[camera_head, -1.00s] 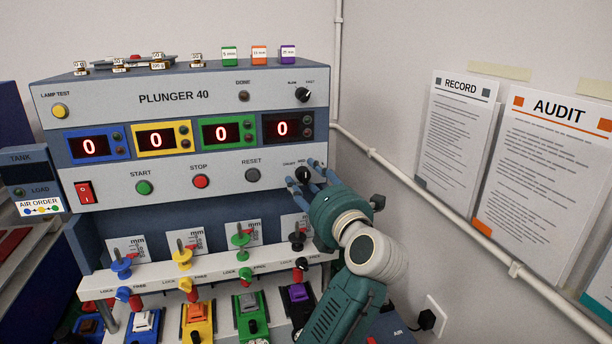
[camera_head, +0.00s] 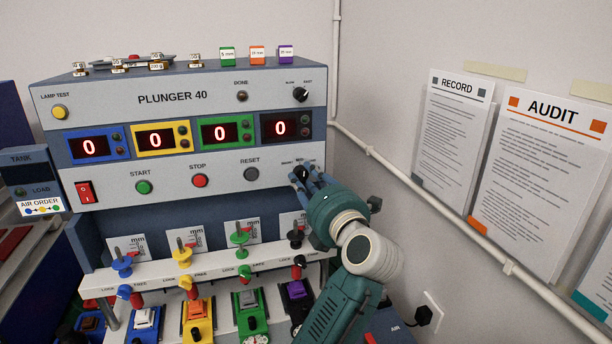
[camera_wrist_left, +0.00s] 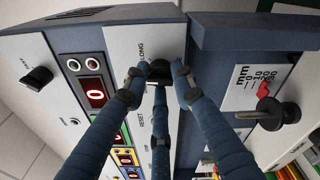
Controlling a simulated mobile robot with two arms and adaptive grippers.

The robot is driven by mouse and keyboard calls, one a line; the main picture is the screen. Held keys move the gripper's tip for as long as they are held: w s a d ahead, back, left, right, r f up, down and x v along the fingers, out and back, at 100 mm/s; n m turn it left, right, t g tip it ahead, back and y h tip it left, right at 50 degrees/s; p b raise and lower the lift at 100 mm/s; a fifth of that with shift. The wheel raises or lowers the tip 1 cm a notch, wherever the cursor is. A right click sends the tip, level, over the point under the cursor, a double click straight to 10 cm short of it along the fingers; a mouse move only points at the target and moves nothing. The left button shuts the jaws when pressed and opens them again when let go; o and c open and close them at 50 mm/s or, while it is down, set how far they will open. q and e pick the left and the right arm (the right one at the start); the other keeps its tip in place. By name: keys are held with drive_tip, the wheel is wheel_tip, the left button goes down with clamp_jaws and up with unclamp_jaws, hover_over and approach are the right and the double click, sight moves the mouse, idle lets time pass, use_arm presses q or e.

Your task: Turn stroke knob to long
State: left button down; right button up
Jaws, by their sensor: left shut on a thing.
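The stroke knob (camera_head: 302,172) is a small black dial at the lower right of the grey PLUNGER 40 panel. In the left wrist view the black knob (camera_wrist_left: 179,71) sits beside the printed word LONG. My left gripper (camera_head: 305,174), with blue fingers on a green hand, is at the panel with its fingertips around the knob. In the left wrist view the left gripper (camera_wrist_left: 160,80) is closed on the knob, which is partly covered by the fingertips. The direction of the knob's pointer cannot be told. My right gripper is not in view.
A second black knob (camera_head: 300,94) is above on the panel. The RESET button (camera_head: 251,174) is left of the gripper. A black plunger (camera_head: 296,238) stands below it. A wall pipe (camera_head: 420,190) and posters (camera_head: 540,170) are at the right.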

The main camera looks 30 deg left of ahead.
use_arm(q)
drive_tip(key=m+p, duration=0.7)
drive_tip(key=p, duration=0.3)
drive_tip(key=shift+r+t, duration=0.15)
drive_tip(key=shift+t, duration=0.15)
drive_tip(key=shift+f+m+p, duration=0.2)
drive_tip(key=shift+m+p, duration=0.8)
drive_tip(key=shift+m, duration=0.3)
drive_tip(key=c, duration=1.4)
unclamp_jaws()
drive_tip(key=shift+f, duration=0.1)
drive_tip(key=shift+c, duration=0.2)
